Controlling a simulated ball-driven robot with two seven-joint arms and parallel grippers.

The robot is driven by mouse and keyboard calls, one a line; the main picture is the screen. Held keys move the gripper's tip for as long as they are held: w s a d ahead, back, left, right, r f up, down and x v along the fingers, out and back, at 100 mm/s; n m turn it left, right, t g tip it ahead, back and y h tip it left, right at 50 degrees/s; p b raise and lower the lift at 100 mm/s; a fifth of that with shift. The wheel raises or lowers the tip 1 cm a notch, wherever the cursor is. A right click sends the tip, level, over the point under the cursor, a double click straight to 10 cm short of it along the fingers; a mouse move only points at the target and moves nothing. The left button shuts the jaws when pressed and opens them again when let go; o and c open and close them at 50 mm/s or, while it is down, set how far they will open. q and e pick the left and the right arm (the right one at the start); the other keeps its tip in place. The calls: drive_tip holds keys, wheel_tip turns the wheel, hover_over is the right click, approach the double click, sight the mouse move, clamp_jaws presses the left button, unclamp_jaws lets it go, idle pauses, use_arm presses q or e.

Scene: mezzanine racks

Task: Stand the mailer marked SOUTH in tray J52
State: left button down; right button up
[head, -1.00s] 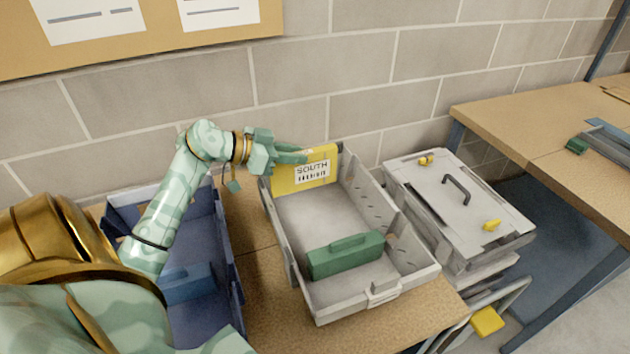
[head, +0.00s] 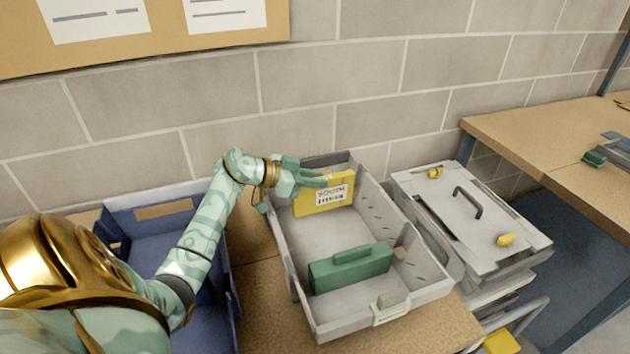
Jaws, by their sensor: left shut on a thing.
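The yellow mailer marked SOUTH (head: 309,206) is upright inside the far end of the grey tray (head: 352,322), its label facing me. My left gripper (head: 318,180) is shut on its upper edge from the left. Whether the mailer's lower edge touches the tray floor I cannot tell. A green block with a raised handle (head: 350,271) lies in the near half of the tray. No J52 marking is readable on the tray. My right gripper is not in view.
A blue tray (head: 150,212) stands to the left under my left arm. A grey lidded case (head: 470,215) with a dark handle stands to the right. A wooden table (head: 540,140) is at far right. The block wall is close behind the tray.

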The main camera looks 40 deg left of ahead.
use_arm(q)
drive_tip(key=shift+f, duration=0.1)
drive_tip(key=shift+s+d+f, duration=0.15)
drive_tip(key=shift+s+f, duration=0.05)
drive_tip(key=shift+f, duration=0.35)
drive_tip(key=c, duration=1.3)
unclamp_jaws()
drive_tip(key=shift+d+f, duration=0.1)
drive_tip(key=shift+f, duration=0.15)
drive_tip(key=shift+r, duration=0.2)
drive_tip(key=p+v, duration=0.1)
drive_tip(key=v, duration=0.7)
drive_tip(key=r+p+v, duration=0.1)
drive_tip(key=v, duration=0.3)
drive_tip(key=shift+w+a+r+p, duration=0.2)
drive_tip(key=shift+a+p, duration=0.15)
